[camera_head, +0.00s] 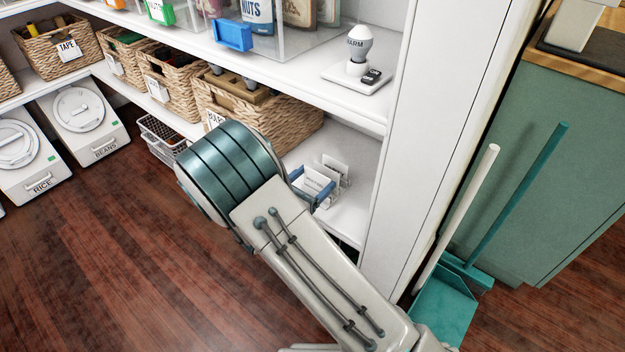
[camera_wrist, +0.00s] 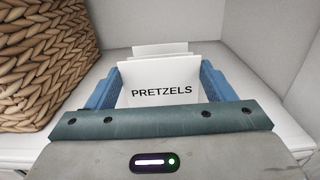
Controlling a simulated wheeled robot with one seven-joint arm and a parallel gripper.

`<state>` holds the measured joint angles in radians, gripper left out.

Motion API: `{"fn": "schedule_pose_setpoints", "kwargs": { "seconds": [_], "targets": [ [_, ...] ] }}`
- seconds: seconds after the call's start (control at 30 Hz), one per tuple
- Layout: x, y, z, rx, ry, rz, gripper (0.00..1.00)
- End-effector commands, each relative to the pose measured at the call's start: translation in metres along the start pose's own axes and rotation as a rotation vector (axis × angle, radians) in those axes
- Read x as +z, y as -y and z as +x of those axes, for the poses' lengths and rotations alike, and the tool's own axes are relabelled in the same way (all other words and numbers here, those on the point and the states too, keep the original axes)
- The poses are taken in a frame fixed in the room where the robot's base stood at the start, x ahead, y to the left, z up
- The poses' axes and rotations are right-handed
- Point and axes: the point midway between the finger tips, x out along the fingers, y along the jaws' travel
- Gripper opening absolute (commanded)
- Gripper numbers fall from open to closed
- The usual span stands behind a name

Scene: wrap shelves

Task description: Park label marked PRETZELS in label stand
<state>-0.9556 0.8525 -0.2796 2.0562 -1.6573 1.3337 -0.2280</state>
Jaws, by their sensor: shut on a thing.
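The white label marked PRETZELS (camera_wrist: 161,92) stands upright between the blue fingers of my gripper (camera_wrist: 158,72), its text facing the wrist camera. My gripper is shut on it. In the head view the label (camera_head: 314,183) shows as a white card at my gripper (camera_head: 311,188), partly hidden by my arm. White upright plates (camera_wrist: 160,48) rise just behind the label in the wrist view. They look like the label stand (camera_head: 335,167), on the lower shelf in the head view. The label's lower edge is hidden, so I cannot tell whether it touches the stand.
A wicker basket (camera_wrist: 42,62) stands close on the left; it also shows in the head view (camera_head: 270,120). A white side wall (camera_wrist: 292,78) bounds the right. The upper shelf (camera_head: 345,100), with a bulb on a base (camera_head: 358,52), lies above.

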Motion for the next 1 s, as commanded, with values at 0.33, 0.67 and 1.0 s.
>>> {"fn": "schedule_pose_setpoints", "kwargs": {
  "seconds": [0.33,0.67,1.0],
  "targets": [
    [-0.009,0.0,0.0,0.0,0.0,0.001,0.55],
    [-0.012,0.0,0.0,0.0,0.0,0.001,1.0],
    [-0.01,-0.001,-0.021,0.004,-0.002,-0.001,1.0]
  ]
}}
